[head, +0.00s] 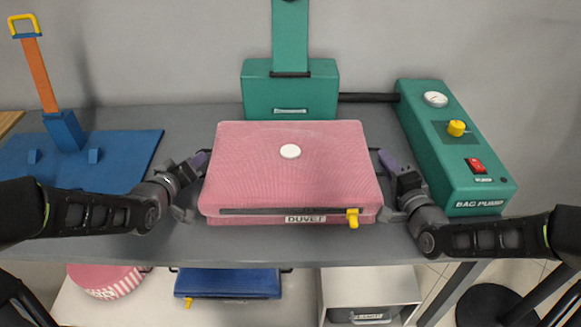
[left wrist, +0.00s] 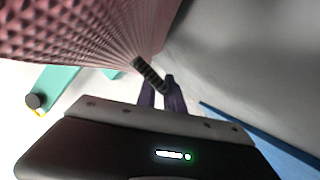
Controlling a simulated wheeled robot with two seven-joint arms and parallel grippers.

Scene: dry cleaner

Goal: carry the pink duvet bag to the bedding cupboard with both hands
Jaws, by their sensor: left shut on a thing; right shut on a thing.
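The pink duvet bag (head: 290,175) is flat and level over the middle of the grey table, with a white round cap on top, a "DUVET" label and a yellow zip pull in front. I cannot tell whether it touches the table. My left gripper (head: 198,163) is shut on the dark handle at its left side; the left wrist view shows the purple fingers (left wrist: 162,92) around the handle strap (left wrist: 150,75). My right gripper (head: 385,162) is shut on the handle at its right side. I cannot tell which furniture is the bedding cupboard.
A green bag pump (head: 460,150) stands right of the bag, joined by a black pipe to a green press (head: 290,90) behind. A blue stand (head: 75,155) is left. Below the table are a blue bag (head: 228,283), a round pink item (head: 105,280) and a white cabinet (head: 370,285).

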